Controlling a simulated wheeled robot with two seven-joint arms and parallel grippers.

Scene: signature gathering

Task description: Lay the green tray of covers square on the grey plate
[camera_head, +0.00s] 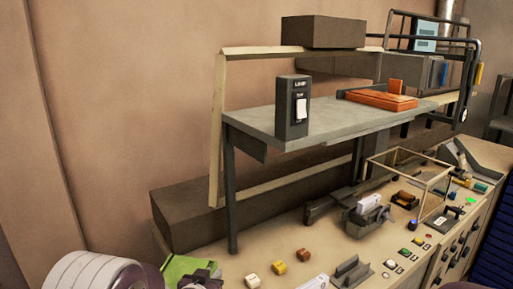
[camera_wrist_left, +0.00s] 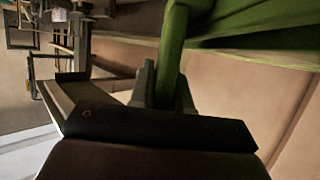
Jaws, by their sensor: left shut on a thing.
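The green tray (camera_head: 184,267) shows in part at the bottom left of the head view. My left gripper (camera_head: 200,279) is in front of it, at the frame's lower edge. In the left wrist view, the fingers (camera_wrist_left: 166,88) are shut on an upright green part of the tray (camera_wrist_left: 174,40). The tray's wider body runs along the top right there. Any covers in it cannot be made out. A grey plate (camera_head: 265,121) forms the raised shelf top, right of and above the tray. My right gripper is not in view.
On the grey plate stand a dark switch box (camera_head: 293,107) and an orange tray (camera_head: 380,101), with bare surface between them. Dark legs hold the plate above the bench. Small coloured blocks (camera_head: 279,268) and a clear-sided case (camera_head: 408,181) are on the bench below.

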